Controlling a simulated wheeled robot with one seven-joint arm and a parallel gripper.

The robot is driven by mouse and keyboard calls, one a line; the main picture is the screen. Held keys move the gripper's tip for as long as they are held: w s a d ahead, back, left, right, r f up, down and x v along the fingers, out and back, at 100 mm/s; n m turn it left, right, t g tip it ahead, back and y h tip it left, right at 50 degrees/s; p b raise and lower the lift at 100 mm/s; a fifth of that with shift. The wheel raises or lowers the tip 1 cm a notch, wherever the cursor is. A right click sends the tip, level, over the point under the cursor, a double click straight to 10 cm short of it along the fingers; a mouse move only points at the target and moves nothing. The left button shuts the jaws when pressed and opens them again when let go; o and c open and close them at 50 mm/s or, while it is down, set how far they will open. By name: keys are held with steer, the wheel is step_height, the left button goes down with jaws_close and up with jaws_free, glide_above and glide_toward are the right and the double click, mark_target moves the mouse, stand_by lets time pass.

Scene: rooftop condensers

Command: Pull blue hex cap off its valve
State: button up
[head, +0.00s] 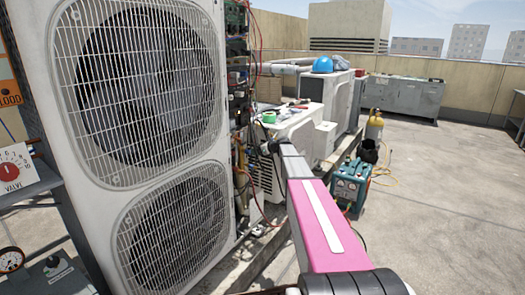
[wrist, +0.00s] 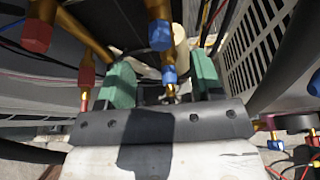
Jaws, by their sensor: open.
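In the wrist view, my gripper (wrist: 162,66) is open, with its two green fingers standing apart. A blue hex cap (wrist: 169,75) on a brass valve shows in the gap between the fingers, with no visible contact. A second blue hex cap (wrist: 160,35) on a brass stub shows above it in the picture, larger. I cannot tell which of these is the task's cap. In the head view, my gripper (head: 268,146) is small and dark at the end of my pink arm, beside the tall condenser's open side; the caps cannot be made out there.
Red hex caps (wrist: 37,36) on brass pipes stand left of my fingers, one (wrist: 86,76) close to the left finger. A white louvred panel (wrist: 258,50) is on the right. The tall white condenser (head: 222,130) fills the head view's left. Open floor (head: 455,190) lies right.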

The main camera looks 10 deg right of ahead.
mark_target(248, 152)
steer(key=x, duration=0.6)
steer(key=shift+w+a+f, duration=0.1)
steer(key=shift+w, duration=0.05)
jaws_close()
